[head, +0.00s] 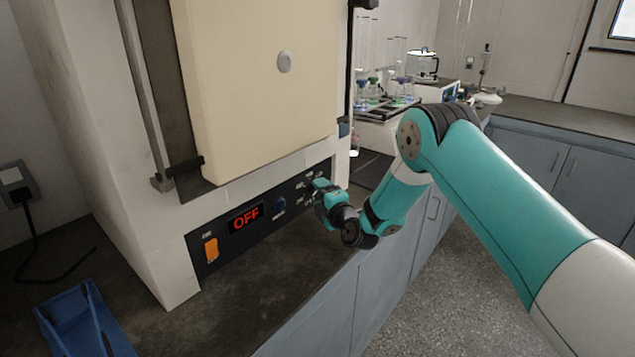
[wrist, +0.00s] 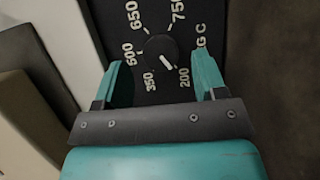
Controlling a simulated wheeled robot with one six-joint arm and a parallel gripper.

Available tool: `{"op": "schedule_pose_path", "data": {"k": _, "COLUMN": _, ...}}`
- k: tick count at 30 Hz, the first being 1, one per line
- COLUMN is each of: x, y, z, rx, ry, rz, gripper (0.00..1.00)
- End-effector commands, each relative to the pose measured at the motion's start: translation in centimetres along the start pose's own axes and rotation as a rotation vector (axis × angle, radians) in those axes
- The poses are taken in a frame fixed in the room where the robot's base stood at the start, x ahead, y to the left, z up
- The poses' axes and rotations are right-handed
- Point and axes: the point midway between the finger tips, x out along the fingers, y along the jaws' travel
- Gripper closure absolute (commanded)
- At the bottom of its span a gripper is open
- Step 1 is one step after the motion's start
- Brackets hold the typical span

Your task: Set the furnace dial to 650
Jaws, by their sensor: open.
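The furnace (head: 252,90) is a large pale box with a cream door and a black control panel along its base. In the wrist view its dial (wrist: 157,47) is a dark round knob with a white pointer mark toward 200. In the head view my gripper (head: 317,189) is at the panel's right end and hides the dial.
A blue tray-like object (head: 82,322) lies on the dark counter at lower left. Flasks in a rack (head: 385,105) stand beyond the furnace.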

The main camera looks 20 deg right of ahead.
Motion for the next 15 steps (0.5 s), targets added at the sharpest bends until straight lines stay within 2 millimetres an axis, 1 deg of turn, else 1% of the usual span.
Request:
{"op": "schedule_pose_path", "data": {"k": 1, "x": 0.7, "y": 0.2, "z": -0.1, "rx": -0.001, "ry": 0.003, "rz": 0.002, "gripper": 0.35}}
{"op": "schedule_pose_path", "data": {"k": 3, "x": 1.3, "y": 0.1, "z": -0.1, "rx": -0.002, "ry": 0.001, "rz": 0.000, "gripper": 0.35}}
{"op": "schedule_pose_path", "data": {"k": 6, "x": 1.9, "y": 0.0, "z": 0.0, "rx": 0.000, "ry": 0.000, "rz": 0.000, "gripper": 0.35}}
{"op": "schedule_pose_path", "data": {"k": 15, "x": 2.1, "y": -0.1, "z": 0.0, "rx": 0.001, "ry": -0.002, "rz": 0.000, "gripper": 0.35}}
